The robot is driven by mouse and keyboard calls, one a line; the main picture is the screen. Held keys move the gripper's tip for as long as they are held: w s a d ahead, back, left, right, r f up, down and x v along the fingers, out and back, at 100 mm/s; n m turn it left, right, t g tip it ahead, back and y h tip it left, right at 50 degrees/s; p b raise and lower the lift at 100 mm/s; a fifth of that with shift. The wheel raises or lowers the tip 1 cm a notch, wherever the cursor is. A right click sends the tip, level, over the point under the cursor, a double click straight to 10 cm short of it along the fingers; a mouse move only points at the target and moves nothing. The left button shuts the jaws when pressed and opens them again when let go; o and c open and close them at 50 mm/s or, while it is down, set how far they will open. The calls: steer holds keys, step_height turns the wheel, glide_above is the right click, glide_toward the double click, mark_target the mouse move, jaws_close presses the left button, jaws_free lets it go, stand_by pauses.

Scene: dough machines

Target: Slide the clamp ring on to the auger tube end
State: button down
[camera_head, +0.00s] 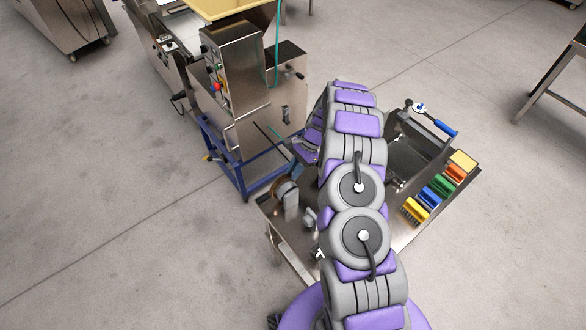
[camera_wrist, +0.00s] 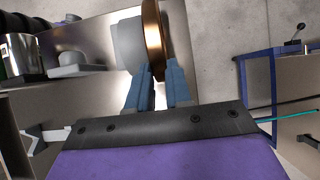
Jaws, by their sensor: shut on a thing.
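A bronze-coloured ring (camera_wrist: 153,38), which looks like the clamp ring, stands edge-on in the wrist view. Its near edge is between the two blue fingers of my gripper (camera_wrist: 158,80), which is shut on it. A grey rounded block (camera_wrist: 127,42) is just left of the ring; I cannot tell whether they touch. In the head view the ring (camera_head: 284,187) shows brown at the cart's left corner, by a grey upright piece (camera_head: 291,207). A shiny metal cylinder (camera_wrist: 22,55) lies further left in the wrist view. I cannot tell for sure which part is the auger tube end.
The steel cart (camera_head: 408,232) carries coloured brushes (camera_head: 436,188) and a steel tray-like bin (camera_head: 408,155) on its right side. A dough machine (camera_head: 243,85) on a blue frame (camera_head: 240,178) stands close behind the cart's left end. Open floor lies at the left.

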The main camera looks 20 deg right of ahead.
steer(key=shift+s+d, duration=0.3)
steer(key=shift+s, duration=0.5)
steer(key=shift+s+d, duration=0.3)
steer(key=shift+s, duration=0.45)
stand_by(0.4)
steer(key=c, duration=0.6)
jaws_free()
steer(key=shift+w+d+r+p, duration=0.1)
steer(key=shift+d+r+p, duration=0.05)
steer(key=shift+r+p, duration=0.2)
steer(key=shift+w+d+r, duration=0.1)
steer(key=shift+d+r, duration=0.1)
steer(key=shift+p+v, duration=0.75)
steer(key=shift+v, duration=0.85)
steer(key=shift+r, duration=0.1)
